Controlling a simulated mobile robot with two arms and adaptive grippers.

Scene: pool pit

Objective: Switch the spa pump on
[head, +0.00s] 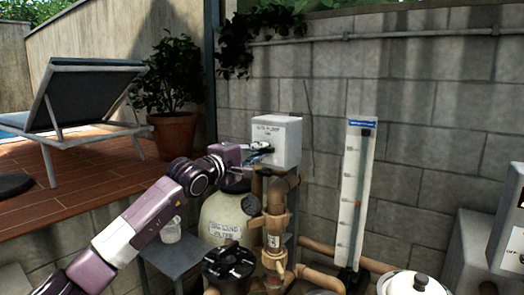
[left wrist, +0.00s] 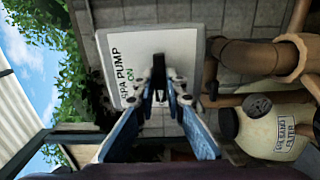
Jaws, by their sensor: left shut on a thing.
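The spa pump switch box (head: 288,130) is a pale grey box on the block wall, in the middle of the head view. In the left wrist view its white face (left wrist: 182,48) appears turned sideways and reads "SPA PUMP", with "ON" in green. A dark switch lever (left wrist: 158,68) sticks out from the face. My left gripper (head: 262,150) is at the front of the box, below the label. Its blue fingers (left wrist: 159,88) are shut on the lever, one on each side. The fingers partly hide the lever, so its exact setting is unclear. My right gripper is not in view.
Below the box stand a cream sand filter (head: 218,212), brown pipes (head: 275,205) and a black pump lid (head: 229,262). A tall white gauge (head: 354,185) is on the wall to the right. A small grey table (head: 170,258) with a glass jar stands left.

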